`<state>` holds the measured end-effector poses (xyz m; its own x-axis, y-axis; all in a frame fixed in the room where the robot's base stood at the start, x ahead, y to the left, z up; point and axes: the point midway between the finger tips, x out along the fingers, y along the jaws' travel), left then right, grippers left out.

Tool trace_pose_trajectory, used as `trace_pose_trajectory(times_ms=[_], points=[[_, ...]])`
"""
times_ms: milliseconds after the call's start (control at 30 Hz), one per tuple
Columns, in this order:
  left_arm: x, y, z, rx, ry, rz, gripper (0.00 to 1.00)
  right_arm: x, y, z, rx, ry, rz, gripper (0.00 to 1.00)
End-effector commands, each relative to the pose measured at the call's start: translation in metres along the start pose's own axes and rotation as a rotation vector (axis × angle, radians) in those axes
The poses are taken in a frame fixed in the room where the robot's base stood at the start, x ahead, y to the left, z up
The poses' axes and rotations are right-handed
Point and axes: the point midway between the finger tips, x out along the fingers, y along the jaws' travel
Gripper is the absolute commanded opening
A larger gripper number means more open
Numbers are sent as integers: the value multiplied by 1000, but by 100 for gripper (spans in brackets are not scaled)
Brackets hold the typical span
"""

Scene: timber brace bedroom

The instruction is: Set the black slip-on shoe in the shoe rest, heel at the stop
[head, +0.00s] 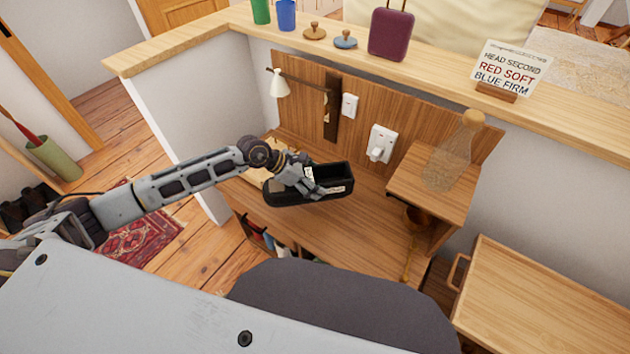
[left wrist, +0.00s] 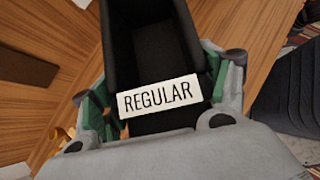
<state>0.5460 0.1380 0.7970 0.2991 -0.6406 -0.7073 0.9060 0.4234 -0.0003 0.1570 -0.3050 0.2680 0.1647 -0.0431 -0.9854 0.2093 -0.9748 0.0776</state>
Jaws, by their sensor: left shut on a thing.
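My left gripper (head: 312,188) is shut on a black, open-topped, box-like thing (head: 338,180) above the wooden desk. In the left wrist view the black thing (left wrist: 150,45) has straight walls, a dark hollow and a white label reading REGULAR. The gripper's green-padded fingers (left wrist: 160,100) are on both sides of it. I cannot tell whether it is the slip-on shoe. A pale wooden piece (head: 262,172) lies on the desk behind the gripper, partly hidden; I cannot tell whether it is the shoe rest. My right gripper is not in view.
The wooden desk (head: 335,228) has bare room in front of the held thing. A raised wooden shelf (head: 418,185) with a mesh-like cone (head: 455,155) stands at right. A lamp (head: 278,84) and panel are behind. A dark chair (head: 340,300) is in front.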

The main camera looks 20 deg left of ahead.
Motion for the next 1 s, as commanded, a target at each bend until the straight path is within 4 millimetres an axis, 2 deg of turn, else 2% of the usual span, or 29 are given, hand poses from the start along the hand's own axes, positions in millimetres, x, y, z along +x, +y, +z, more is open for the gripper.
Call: trace_pose_trajectory(times_ms=[567,767,1000], points=[[-3,-3,8,3,-3,-3,31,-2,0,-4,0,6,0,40],[-14,-9,27,9,-5,-9,31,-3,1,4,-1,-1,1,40],[-38,-16,53,10,-5,-10,31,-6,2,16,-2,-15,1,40]])
